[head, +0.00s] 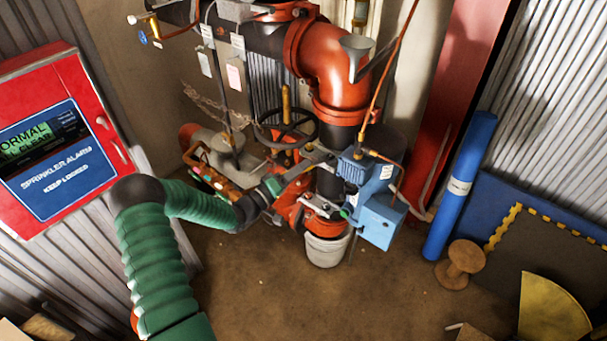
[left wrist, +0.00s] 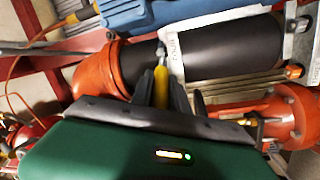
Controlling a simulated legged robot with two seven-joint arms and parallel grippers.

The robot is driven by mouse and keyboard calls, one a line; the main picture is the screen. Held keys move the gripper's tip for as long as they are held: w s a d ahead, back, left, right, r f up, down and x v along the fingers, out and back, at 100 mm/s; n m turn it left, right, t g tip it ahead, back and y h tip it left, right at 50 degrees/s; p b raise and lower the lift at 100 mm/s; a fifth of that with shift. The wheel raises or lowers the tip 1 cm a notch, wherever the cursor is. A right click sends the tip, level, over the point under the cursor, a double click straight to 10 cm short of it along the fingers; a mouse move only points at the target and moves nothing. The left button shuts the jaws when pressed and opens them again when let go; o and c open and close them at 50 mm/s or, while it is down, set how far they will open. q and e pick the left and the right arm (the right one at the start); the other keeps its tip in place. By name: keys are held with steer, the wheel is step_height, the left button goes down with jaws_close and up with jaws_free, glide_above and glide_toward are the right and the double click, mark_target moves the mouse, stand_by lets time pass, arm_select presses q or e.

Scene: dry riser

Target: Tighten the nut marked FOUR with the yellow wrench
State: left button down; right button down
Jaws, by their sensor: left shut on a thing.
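My left arm comes in from the left in the head view, and its hand reaches the red pipework by the valve (head: 285,135). In the left wrist view my left gripper (left wrist: 162,88) is shut on the yellow wrench (left wrist: 161,82), whose yellow handle shows between the dark fingers. The wrench's far end lies over the black pipe (left wrist: 215,52), near a pale tag (left wrist: 175,48) whose lettering I cannot read surely. I cannot tell whether the wrench is on a nut. No nut marked FOUR can be made out. My right gripper is not in view.
A blue box (head: 381,220) and a grey bucket (head: 327,248) are right of and below the pipework. A red alarm cabinet (head: 62,145) is at left. A blue roll (head: 461,190) and a wooden spool (head: 461,264) stand at right. The floor in front is mostly clear.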

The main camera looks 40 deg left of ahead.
arm_select(q)
steer(key=s+a+p, duration=0.1)
steer(key=s+a, duration=0.3)
steer(key=shift+s, duration=0.3)
stand_by(1.2)
steer(key=shift+a+f, duration=0.1)
steer(key=shift+a, duration=0.1)
